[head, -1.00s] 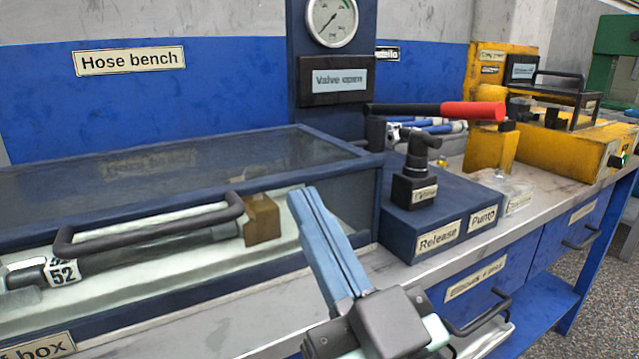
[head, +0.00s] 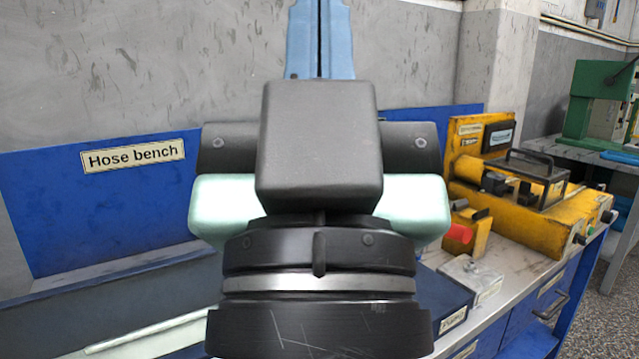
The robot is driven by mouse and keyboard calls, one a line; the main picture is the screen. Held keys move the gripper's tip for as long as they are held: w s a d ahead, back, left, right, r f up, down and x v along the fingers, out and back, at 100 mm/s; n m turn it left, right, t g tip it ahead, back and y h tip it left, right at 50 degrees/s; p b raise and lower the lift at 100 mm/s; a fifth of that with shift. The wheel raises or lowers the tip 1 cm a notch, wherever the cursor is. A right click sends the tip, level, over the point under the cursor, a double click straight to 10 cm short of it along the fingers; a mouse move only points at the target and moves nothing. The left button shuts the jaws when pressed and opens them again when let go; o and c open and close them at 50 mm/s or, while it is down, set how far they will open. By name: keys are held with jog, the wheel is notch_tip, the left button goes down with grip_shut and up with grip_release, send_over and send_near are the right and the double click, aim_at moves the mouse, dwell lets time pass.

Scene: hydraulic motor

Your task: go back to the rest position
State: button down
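My gripper (head: 319,40) is raised in the middle of the head view, large and close to the camera, with its two light-blue fingers pointing up. The fingers lie side by side with only a thin dark line between them, and nothing shows between them. The gripper body and wrist hide the middle of the bench, including the gauge panel and most of the pump unit. The blue pump block (head: 448,305) shows only in part, to the right of my wrist.
The hose bench has a blue back panel (head: 90,215) and a glass-topped box (head: 110,300) at lower left. The pump lever's red grip (head: 459,234) stands right of my gripper. A yellow machine (head: 540,215) is farther right, with a green machine (head: 597,105) behind.

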notch_tip(320, 180, up, 26)
jog(key=p, duration=2.3)
jog(key=shift+p, duration=0.4)
jog(key=shift+a, duration=0.15)
